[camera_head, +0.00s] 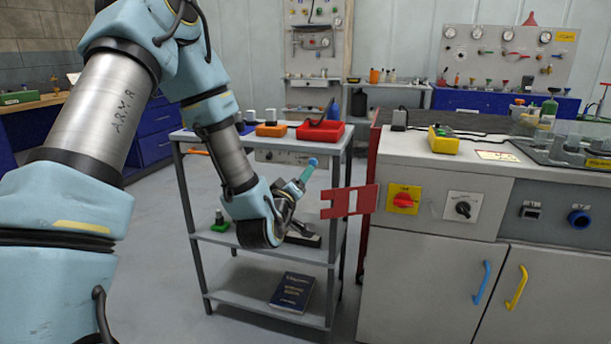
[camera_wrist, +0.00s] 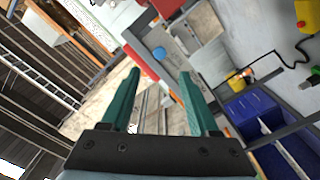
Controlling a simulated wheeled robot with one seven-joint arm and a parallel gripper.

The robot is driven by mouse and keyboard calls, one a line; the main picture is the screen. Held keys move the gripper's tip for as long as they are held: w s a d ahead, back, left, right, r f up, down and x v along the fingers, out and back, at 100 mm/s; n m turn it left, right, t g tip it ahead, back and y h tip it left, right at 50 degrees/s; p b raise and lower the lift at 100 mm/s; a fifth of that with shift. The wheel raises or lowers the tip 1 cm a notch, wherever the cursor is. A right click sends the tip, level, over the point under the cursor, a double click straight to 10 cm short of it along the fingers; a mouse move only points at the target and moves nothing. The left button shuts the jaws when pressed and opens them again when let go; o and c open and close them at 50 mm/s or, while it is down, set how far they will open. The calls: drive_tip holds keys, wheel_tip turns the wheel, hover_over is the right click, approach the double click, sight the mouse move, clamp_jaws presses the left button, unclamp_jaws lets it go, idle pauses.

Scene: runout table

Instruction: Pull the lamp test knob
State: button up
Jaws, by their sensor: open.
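A round blue knob (camera_head: 313,161) sits on the grey panel (camera_head: 276,156) under the top of the metal trolley; its label is not readable, so I cannot confirm it is the lamp test knob. In the wrist view the blue knob (camera_wrist: 159,54) appears just beyond and between my fingertips. My gripper (camera_head: 302,174) has teal fingers, is open and empty, and points up towards the knob. In the wrist view my gripper (camera_wrist: 159,73) shows both fingers apart. I cannot tell the exact gap to the knob.
A red tray (camera_head: 334,134) and an orange block (camera_head: 271,130) stand on the trolley top above the knob. A red bracket (camera_head: 349,201) juts out right of my gripper. A grey cabinet (camera_head: 420,263) with switches stands at right. A dark book (camera_head: 293,291) lies on the lowest shelf.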

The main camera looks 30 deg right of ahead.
drive_tip(key=shift+v, duration=1.4)
drive_tip(key=w+a+f+m+g+y, duration=0.1)
drive_tip(key=a+f+g+y, duration=0.25)
drive_tip(key=a, duration=0.65)
drive_tip(key=w+a+f+m+g+y, duration=0.15)
drive_tip(key=a+y, duration=0.35)
drive_tip(key=a, duration=0.6)
drive_tip(key=s+a+g+y, duration=0.35)
drive_tip(key=s+a, duration=0.25)
drive_tip(key=a, duration=0.3)
drive_tip(key=s+a+r+n+g, duration=0.1)
drive_tip(key=s+a+g, duration=0.2)
drive_tip(key=s+a, duration=0.25)
wheel_tip(320, 180, up, 14)
drive_tip(key=p, duration=1.3)
drive_tip(key=shift+s+p, duration=0.3)
drive_tip(key=shift+p, duration=0.1)
drive_tip(key=shift+d+f, duration=0.1)
